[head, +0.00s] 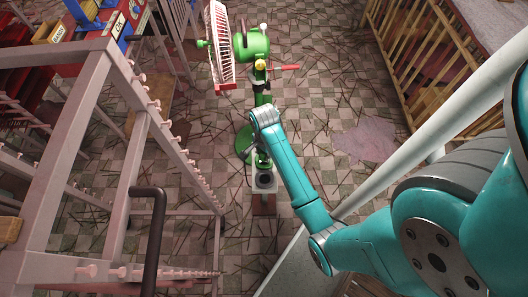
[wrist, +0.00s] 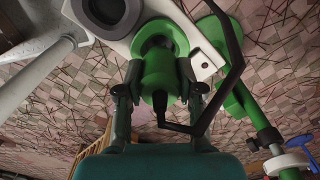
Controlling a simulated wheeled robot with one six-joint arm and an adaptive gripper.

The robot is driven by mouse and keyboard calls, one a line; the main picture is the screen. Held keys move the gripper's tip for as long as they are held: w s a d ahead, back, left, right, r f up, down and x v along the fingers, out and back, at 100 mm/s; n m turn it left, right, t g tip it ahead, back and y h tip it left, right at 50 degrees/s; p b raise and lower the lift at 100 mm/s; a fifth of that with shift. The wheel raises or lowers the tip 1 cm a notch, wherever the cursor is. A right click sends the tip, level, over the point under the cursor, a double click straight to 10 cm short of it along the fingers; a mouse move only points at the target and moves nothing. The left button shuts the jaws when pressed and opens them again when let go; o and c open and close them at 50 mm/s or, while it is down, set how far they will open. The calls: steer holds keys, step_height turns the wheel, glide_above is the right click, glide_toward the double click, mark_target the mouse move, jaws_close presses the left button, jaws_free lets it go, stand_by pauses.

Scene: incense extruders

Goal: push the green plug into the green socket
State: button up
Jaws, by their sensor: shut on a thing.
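The green plug (wrist: 160,72) is between the two dark fingers of my gripper (wrist: 158,90) in the wrist view, with a black cable coming out of its near end. My gripper is shut on it. The green socket (wrist: 178,34) is a round green ring on a white plate (wrist: 203,62). The plug is lined up with the ring and overlaps it in the picture, with a dark band between them. I cannot tell how deep the plug sits. In the head view the white plate's grey round socket (head: 264,180) shows below my arm's end; the plug's contact is too small to judge there.
A grey round socket (wrist: 105,12) sits beside the green one. The black cable loops close on the right. A green fan (head: 252,45) on a stand is behind. A pale pegged rack (head: 130,140) stands left, a wooden crate (head: 425,55) right. Some checkered floor (head: 330,90) is clear.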

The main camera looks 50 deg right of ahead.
steer(key=shift+f, duration=1.45)
stand_by(0.5)
steer(key=o, duration=1.2)
steer(key=shift+o, duration=0.2)
steer(key=shift+r, duration=0.1)
step_height(320, 180, up, 12)
steer(key=shift+f, duration=0.1)
